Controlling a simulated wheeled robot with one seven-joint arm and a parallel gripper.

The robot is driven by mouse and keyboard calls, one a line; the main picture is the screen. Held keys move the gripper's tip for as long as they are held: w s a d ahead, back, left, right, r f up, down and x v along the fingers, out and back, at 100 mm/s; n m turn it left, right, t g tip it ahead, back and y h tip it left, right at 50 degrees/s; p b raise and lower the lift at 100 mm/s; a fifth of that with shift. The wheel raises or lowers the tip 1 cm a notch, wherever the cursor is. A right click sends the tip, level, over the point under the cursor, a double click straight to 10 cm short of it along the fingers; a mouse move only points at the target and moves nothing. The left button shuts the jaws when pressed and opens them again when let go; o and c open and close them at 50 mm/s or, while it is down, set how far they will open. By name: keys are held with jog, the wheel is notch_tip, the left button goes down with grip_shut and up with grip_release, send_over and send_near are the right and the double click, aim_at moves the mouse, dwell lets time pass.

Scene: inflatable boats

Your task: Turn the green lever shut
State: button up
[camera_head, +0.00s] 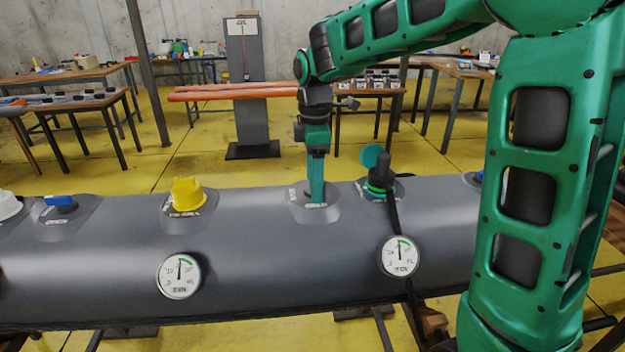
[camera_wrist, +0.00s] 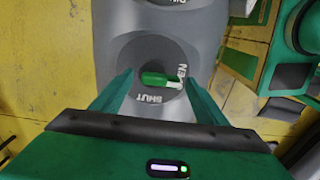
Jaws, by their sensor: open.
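The green lever (camera_wrist: 158,79) shows in the wrist view, lying across a round recess on a grey patch of the tube. Its pale end points right, near partly hidden lettering; the word SHUT is printed below it. My gripper (camera_wrist: 158,84) is open, with one finger to the left of the lever and one to its right. I see no grip on it. In the head view my gripper (camera_head: 317,198) points straight down at the patch on the tube, and the lever cannot be made out behind the fingers.
The grey tube (camera_head: 290,270) runs across the front. It bears a yellow cap (camera_head: 186,192), a blue lever (camera_head: 60,200), a valve with a black hose (camera_head: 380,178) just right of my gripper, and two gauges (camera_head: 179,276) (camera_head: 398,257). Tables stand behind.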

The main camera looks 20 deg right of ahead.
jog(key=shift+c, duration=0.3)
jog(key=c, duration=1)
jog(key=shift+m, duration=0.4)
jog(key=m, duration=0.3)
jog(key=shift+w+a+m, duration=0.2)
jog(key=shift+a+m, duration=0.05)
jog(key=shift+m, duration=0.05)
jog(key=m, duration=0.4)
jog(key=shift+w+a+m, duration=0.2)
jog(key=shift+w+m, duration=0.05)
jog(key=shift+m, duration=0.05)
jog(key=m, duration=0.4)
jog(key=shift+w+a, duration=0.1)
jog(key=shift+w, duration=0.2)
jog(key=shift+w+m, duration=0.15)
jog(key=shift+m, duration=1.1)
jog(key=shift+w+m, duration=0.15)
jog(key=shift+m, duration=1.1)
